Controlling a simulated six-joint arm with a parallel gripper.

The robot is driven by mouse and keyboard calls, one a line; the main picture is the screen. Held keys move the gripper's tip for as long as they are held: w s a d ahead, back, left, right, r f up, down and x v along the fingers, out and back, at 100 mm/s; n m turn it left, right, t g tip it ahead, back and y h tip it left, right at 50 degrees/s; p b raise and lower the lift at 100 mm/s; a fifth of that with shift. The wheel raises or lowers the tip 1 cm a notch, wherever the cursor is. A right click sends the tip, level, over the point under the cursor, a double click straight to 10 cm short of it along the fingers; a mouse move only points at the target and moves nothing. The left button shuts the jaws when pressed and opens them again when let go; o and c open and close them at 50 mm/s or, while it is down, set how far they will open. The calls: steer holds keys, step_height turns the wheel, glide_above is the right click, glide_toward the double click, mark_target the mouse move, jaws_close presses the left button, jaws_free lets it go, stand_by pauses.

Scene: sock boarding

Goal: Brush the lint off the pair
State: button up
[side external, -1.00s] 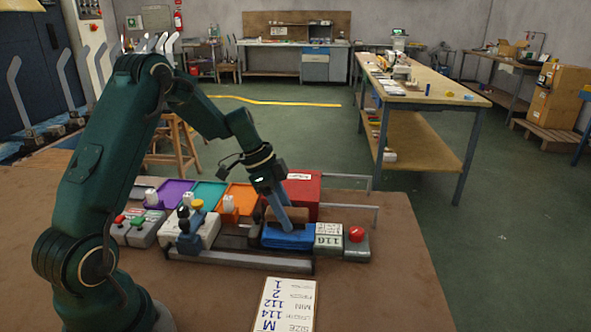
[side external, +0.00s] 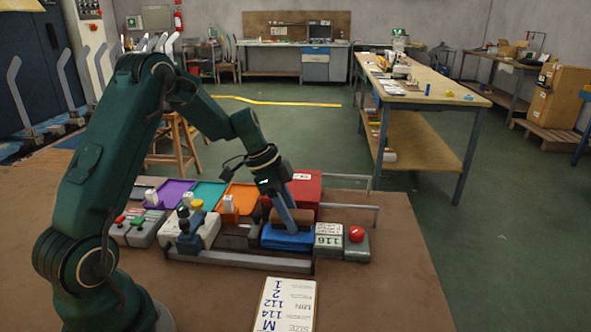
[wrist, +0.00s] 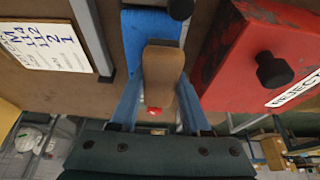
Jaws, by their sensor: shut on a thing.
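Any lint is too small to see.
A red REJECT box (wrist: 260,55) with a black knob stands close beside the brush. A grey box with a red button (side external: 356,243) and a block marked 116 (side external: 328,236) sit right of the pair. Purple, teal and orange trays (side external: 240,199) lie behind. A size card (side external: 285,305) lies in front.

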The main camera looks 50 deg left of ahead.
mark_target(290, 211)
steer(key=shift+w+a, duration=0.3)
steer(key=shift+a, duration=0.1)
steer(key=shift+s+d+r, duration=0.1)
steer(key=shift+r, duration=3.95)
